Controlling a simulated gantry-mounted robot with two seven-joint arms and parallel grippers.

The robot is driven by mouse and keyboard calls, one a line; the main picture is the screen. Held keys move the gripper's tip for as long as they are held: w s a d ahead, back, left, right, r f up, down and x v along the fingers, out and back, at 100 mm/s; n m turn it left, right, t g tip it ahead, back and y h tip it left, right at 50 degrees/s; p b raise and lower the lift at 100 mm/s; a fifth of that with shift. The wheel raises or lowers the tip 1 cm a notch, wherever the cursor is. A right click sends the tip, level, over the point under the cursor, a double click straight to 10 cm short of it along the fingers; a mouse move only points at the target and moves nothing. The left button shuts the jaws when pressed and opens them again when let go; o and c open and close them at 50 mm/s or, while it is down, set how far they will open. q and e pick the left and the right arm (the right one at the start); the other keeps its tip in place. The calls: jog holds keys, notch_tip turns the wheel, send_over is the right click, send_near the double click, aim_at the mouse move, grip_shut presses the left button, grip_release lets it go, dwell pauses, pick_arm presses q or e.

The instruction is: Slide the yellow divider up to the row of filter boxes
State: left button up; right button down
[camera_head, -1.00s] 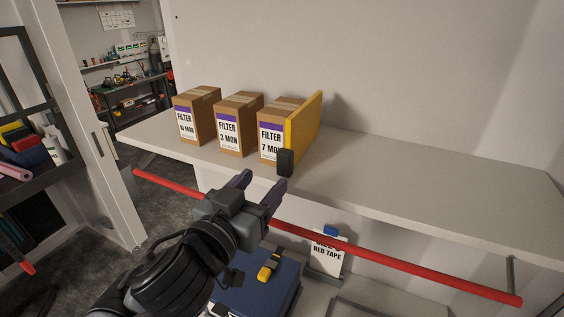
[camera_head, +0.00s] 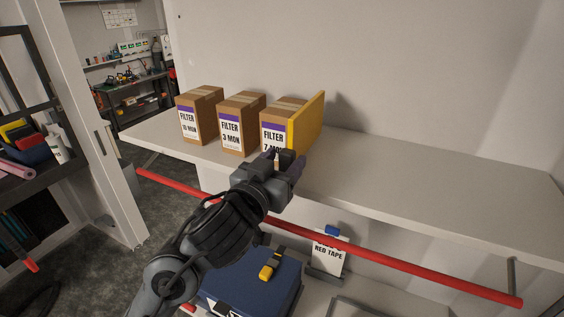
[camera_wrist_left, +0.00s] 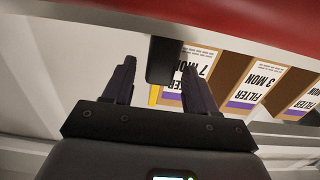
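The yellow divider (camera_head: 308,118) stands upright on the shelf, against or very near the right side of the 7 MON filter box (camera_head: 273,136). Any gap is hidden. The 3 MON box (camera_head: 230,131) and another filter box (camera_head: 188,122) stand to its left. The divider's black handle (camera_head: 286,159) juts from its front edge. My left gripper (camera_head: 284,160) is open at the handle. In the left wrist view the handle (camera_wrist_left: 163,60) lies between the fingers, nearer the right one, with no clear grip. A yellow strip (camera_wrist_left: 154,95) shows below it. My right gripper is not in view.
A red rail (camera_head: 400,262) runs along the shelf's front, just below my left gripper. The shelf (camera_head: 430,190) is bare right of the divider. Below sit a blue case (camera_head: 250,292) and a RED TAPE sign (camera_head: 328,254).

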pick_arm(q)
grip_shut()
jog(key=shift+s+d+f+b, duration=0.1)
jog(key=shift+s+d+b, duration=0.3)
jog(key=shift+d, duration=0.55)
jog(key=shift+o, duration=0.6)
grip_release()
jog(key=v, duration=1.1)
jog(key=shift+w, duration=0.1)
